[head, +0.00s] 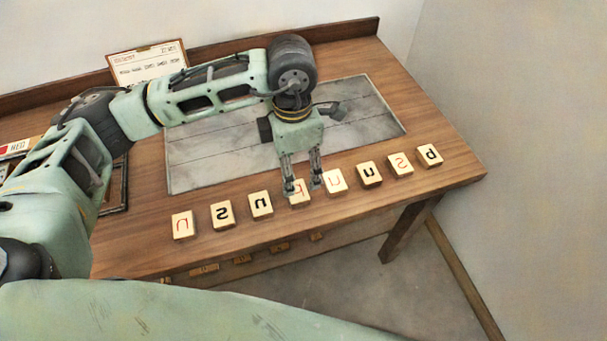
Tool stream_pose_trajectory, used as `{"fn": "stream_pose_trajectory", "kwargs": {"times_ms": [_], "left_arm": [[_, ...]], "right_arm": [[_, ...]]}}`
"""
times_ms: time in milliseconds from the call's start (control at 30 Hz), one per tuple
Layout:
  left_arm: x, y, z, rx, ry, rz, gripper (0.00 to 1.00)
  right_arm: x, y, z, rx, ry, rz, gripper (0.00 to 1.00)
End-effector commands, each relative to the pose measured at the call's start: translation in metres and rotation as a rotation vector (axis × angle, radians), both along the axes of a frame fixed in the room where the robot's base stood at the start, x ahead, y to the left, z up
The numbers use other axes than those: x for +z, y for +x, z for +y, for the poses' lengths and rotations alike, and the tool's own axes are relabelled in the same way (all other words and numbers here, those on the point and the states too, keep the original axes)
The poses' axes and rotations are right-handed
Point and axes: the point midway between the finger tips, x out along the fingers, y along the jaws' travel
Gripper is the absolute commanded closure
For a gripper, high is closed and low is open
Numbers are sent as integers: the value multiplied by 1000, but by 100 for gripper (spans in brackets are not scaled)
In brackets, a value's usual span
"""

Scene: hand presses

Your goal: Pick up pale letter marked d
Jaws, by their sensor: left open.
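A row of pale letter blocks lies along the front of the wooden table. My left gripper (303,187) is open, pointing down over a pale block with a red mark (299,199). Its fingertips are at either side of that block's upper part and partly hide the mark, which has a stem and may be a d; I cannot tell if they touch it. The rightmost block (429,155) carries a black mark with a stem and bowl, also d-like. The letters look mirrored or turned. My right gripper is out of view.
Close neighbours are a black-marked block (260,204) on the left and a red-marked block (335,180) on the right. A grey slab (210,160) lies behind the row. A framed card (148,62) stands at the back. The table's front edge is close.

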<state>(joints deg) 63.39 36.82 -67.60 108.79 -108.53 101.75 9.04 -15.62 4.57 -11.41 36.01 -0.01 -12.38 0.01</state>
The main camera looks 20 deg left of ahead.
Motion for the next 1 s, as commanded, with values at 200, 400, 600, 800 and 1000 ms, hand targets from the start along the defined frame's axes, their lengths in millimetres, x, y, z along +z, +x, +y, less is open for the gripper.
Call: {"fn": "stream_pose_trajectory", "kwargs": {"times_ms": [200, 400, 600, 800, 1000], "left_arm": [[-23, -2, -1, 0, -1, 4, 31], [-47, -3, -5, 0, 1, 6, 31], [-73, -3, -6, 0, -1, 4, 31], [-77, -2, -6, -1, -1, 0, 31], [-77, -2, -6, -1, -2, 1, 43]], "right_arm": [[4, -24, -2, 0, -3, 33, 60], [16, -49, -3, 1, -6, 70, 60], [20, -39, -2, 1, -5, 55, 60], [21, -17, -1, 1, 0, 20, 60], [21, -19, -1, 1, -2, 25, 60]]}}
